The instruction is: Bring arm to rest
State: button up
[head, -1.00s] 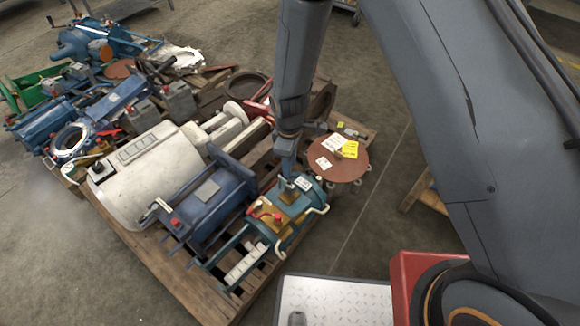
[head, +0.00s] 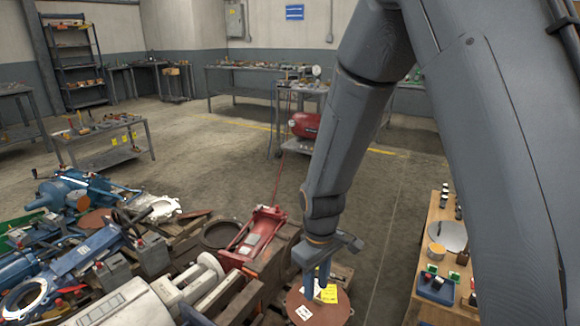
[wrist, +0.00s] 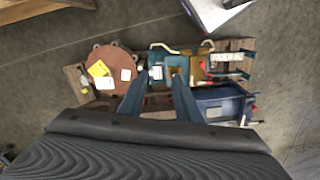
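My gripper (head: 318,284) hangs at the end of my arm, pointing down, in the lower middle of the head view. It overlaps a round brown disc (head: 334,311) with white and yellow labels beneath it. In the wrist view my gripper's two blue fingers (wrist: 159,80) are spread apart with nothing held between them. Below and beyond the tips lies a teal machine part (wrist: 197,66) with a brown middle. The brown disc (wrist: 124,61) lies left of the fingers, and a blue part (wrist: 222,103) lies to the right.
Piled machine parts, including a white cylinder (head: 125,303) and a red part (head: 257,236), fill the lower left. A wooden table (head: 437,212) with small items stands right. A workbench (head: 100,131) and shelf (head: 75,62) stand behind. Open floor (head: 215,150) lies between.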

jog(key=s+d+r+m+p, duration=0.4)
jog(key=s+d+r+m, duration=0.4)
jog(key=s+d+r, duration=0.5)
notch_tip(320, 180, up, 4)
jog(key=shift+s+f+m, duration=0.2)
jog(key=shift+s+m, duration=0.1)
jog(key=shift+s, duration=0.15)
